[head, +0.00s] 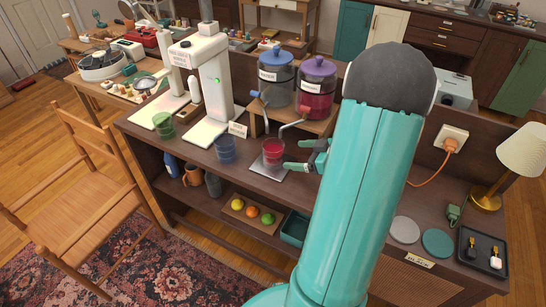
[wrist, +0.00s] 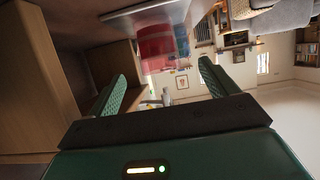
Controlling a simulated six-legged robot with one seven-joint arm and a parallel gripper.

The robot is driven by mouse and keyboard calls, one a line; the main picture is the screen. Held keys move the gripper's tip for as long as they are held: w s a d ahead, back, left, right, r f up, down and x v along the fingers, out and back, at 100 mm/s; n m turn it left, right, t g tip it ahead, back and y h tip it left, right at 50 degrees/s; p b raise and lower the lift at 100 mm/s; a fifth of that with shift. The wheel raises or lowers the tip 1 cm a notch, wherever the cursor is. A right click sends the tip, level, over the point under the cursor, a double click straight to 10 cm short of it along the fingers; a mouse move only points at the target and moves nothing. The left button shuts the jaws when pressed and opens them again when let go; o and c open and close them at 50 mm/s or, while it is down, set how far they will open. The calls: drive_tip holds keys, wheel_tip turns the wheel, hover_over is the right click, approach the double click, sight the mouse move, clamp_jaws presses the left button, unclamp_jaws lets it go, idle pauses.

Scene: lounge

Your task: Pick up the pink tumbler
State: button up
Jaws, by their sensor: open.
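The pink tumbler (head: 273,153) is clear with red-pink contents and stands upright on a grey plate (head: 262,174) on the dark counter, near the spout of the right dispenser. In the wrist view the tumbler (wrist: 157,45) shows sideways, beyond the fingertips and roughly in line with the gap between them. My gripper (head: 300,156) is open, just to the right of the tumbler, its fingers pointing towards it. In the wrist view the gripper (wrist: 162,74) has nothing between its fingers. I cannot tell the exact distance left to the tumbler.
A blue tumbler (head: 225,149) and a green tumbler (head: 163,125) stand to the left. Two drink dispensers, one blue-lidded (head: 278,80) and one purple-lidded (head: 316,90), stand behind on a wooden stand, their spouts reaching forward. A small label (head: 238,130) stands nearby.

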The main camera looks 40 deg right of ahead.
sight(283, 154)
drive_tip(key=x, duration=0.4)
drive_tip(key=shift+w+a+f, duration=0.1)
drive_tip(key=shift+w+a, duration=0.05)
drive_tip(key=shift+w, duration=0.1)
drive_tip(key=x, duration=0.5)
drive_tip(key=shift+w, duration=0.3)
drive_tip(key=c, duration=1.3)
